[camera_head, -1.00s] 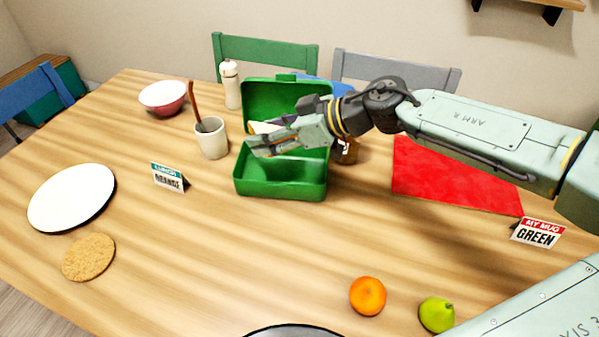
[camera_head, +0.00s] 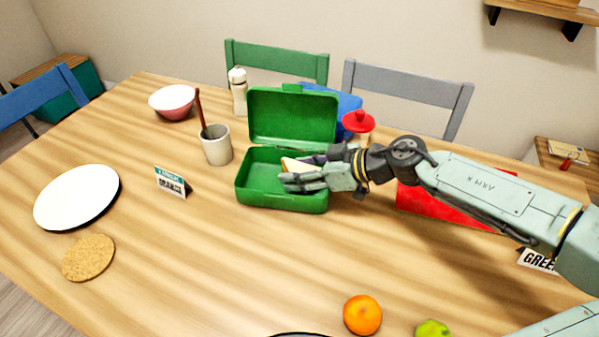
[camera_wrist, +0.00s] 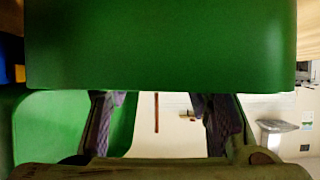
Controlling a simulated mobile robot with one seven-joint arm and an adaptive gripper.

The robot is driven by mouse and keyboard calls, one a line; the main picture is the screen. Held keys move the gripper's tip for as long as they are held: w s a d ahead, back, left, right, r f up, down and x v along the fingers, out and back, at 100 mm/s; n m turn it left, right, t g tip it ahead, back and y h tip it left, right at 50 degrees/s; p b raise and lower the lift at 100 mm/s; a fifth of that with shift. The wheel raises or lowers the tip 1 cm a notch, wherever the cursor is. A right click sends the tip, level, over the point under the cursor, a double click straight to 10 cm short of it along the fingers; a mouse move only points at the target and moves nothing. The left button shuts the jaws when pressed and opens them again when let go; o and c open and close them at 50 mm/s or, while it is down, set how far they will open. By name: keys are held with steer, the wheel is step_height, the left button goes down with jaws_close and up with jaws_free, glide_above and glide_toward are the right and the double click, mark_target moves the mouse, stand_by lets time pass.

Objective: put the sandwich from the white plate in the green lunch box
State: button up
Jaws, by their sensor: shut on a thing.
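The open green lunch box (camera_head: 282,200) stands in the middle of the table with its lid raised at the back. My gripper (camera_head: 290,175) is low inside the box's opening, reaching in from the right. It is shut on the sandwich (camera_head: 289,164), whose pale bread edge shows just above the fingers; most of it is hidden. I cannot tell whether the sandwich touches the box floor. The white plate (camera_head: 77,196) at the left is empty. In the wrist view, a green wall of the box fills the top, and my fingers (camera_wrist: 157,115) show below it.
A beige mug (camera_head: 216,147) with a brown stick stands left of the box, near a label card (camera_head: 171,183) and a white shaker (camera_head: 239,94). A red-lidded jar (camera_head: 358,124) and a blue object (camera_head: 349,103) stand behind right. An orange (camera_head: 362,315) lies in front.

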steer(key=shift+f, duration=0.55)
steer(key=shift+f, duration=0.15)
steer(key=o, duration=0.4)
steer(key=shift+c, duration=0.2)
steer(key=shift+r, duration=0.25)
steer(key=b+v, duration=0.1)
steer(key=v, duration=1.1)
steer(key=shift+b, duration=0.35)
steer(key=shift+f, duration=0.1)
